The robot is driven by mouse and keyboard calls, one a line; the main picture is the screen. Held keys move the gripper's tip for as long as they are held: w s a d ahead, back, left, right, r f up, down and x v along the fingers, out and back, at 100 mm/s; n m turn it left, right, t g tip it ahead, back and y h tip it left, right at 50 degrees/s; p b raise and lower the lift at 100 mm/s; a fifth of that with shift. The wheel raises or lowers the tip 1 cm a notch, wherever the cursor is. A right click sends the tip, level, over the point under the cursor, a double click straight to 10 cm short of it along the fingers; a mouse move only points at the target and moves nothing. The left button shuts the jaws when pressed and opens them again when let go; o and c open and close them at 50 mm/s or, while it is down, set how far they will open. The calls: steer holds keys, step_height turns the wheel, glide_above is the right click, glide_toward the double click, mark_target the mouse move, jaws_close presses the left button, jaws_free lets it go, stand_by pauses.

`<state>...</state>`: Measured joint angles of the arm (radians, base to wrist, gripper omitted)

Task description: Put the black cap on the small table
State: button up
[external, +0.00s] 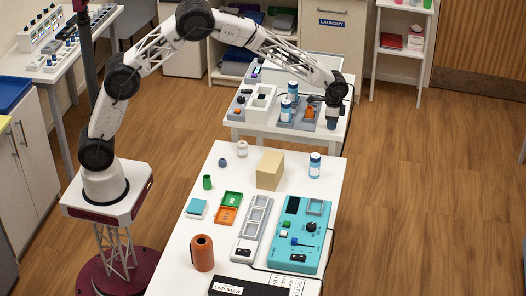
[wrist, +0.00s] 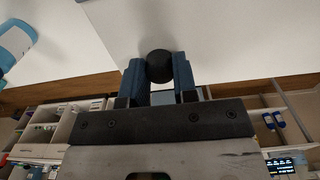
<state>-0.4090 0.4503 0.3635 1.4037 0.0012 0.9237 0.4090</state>
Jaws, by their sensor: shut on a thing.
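The black cap (wrist: 159,66) shows in the wrist view as a dark round piece between the two blue fingers. My gripper (wrist: 159,72) is shut on it. In the external view my gripper (external: 332,117) is over the right side of the small white table (external: 262,128) at the back. The cap cannot be made out clearly there. A white surface lies beyond the fingertips in the wrist view. I cannot tell whether the cap touches it.
Blue-labelled bottles (external: 286,109) and grey holders stand on the small table, left of my gripper. A bottle (wrist: 14,42) shows at the wrist view's left edge. The larger front table (external: 205,165) holds a tan block (external: 270,170), a teal panel (external: 318,235) and small parts.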

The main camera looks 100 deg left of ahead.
steer(key=o, duration=0.9)
step_height(320, 180, up, 12)
steer(key=shift+r, duration=0.1)
stand_by(0.3)
stand_by(0.5)
